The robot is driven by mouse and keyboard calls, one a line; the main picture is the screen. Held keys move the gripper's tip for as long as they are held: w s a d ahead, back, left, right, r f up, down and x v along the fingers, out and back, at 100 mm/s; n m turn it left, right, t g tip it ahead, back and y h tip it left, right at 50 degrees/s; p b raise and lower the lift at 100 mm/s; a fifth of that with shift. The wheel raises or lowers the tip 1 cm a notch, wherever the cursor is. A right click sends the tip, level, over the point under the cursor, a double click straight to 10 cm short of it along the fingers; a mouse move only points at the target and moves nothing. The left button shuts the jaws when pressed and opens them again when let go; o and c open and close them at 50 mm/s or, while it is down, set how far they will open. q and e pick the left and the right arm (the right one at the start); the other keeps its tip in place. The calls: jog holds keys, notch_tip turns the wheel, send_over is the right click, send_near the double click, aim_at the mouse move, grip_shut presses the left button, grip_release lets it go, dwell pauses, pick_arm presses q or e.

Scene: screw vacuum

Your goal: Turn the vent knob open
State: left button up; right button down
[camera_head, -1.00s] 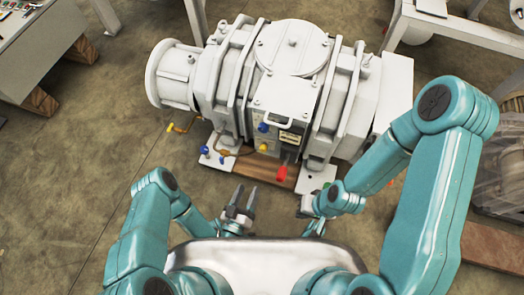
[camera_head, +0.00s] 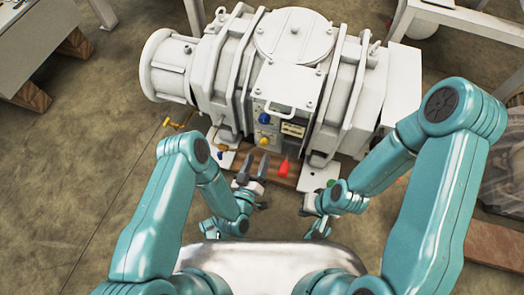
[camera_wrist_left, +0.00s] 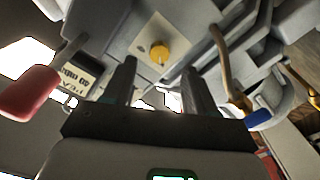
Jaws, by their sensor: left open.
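A large white vacuum pump (camera_head: 290,40) has a front panel with a blue knob (camera_head: 264,116) and a yellow knob (camera_head: 264,142) below it. I cannot read which one is marked as the vent. In the left wrist view the yellow knob (camera_wrist_left: 157,50) sits on a pale square plate, beyond and between my fingers. A red handle (camera_head: 283,169) hangs to the right of my left gripper (camera_head: 255,165); it also shows in the left wrist view (camera_wrist_left: 28,92). My left gripper is open and empty, below the yellow knob and apart from it.
A label (camera_wrist_left: 75,80) sits beside the red handle. A brown hose (camera_wrist_left: 228,68) runs on the other side of the fingers. Clear floor lies left.

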pick_arm(q)
jog(key=b+x, duration=0.1)
jog(key=x, duration=0.4)
jog(key=shift+w+d+r, duration=0.1)
jog(key=shift+w, duration=0.2)
grip_shut()
